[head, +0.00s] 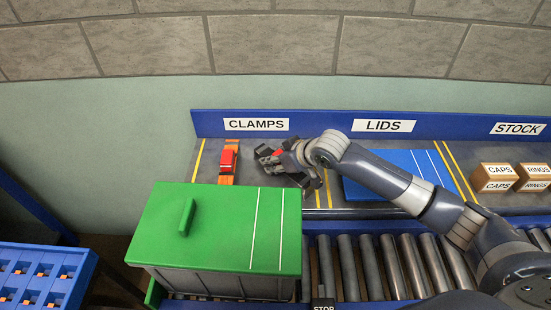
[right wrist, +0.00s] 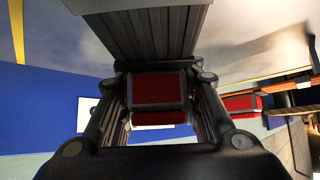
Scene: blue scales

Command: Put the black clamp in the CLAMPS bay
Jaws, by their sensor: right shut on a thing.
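My right gripper (head: 274,160) is shut on the black clamp (head: 263,151), over the right part of the CLAMPS bay (head: 207,165), below the CLAMPS sign (head: 257,124). A small red part of the clamp shows beside the fingers. In the right wrist view a red part of the held clamp (right wrist: 157,90) sits between the fingers. Most of the clamp is hidden by the gripper, and I cannot tell whether it touches the shelf. My left gripper is not in view.
A red clamp with an orange bar (head: 228,160) lies left of my gripper in the same bay. A grey bin with a green lid (head: 220,225) stands in front. A blue lid (head: 375,182) lies in the LIDS bay. Rollers (head: 370,265) run along the front.

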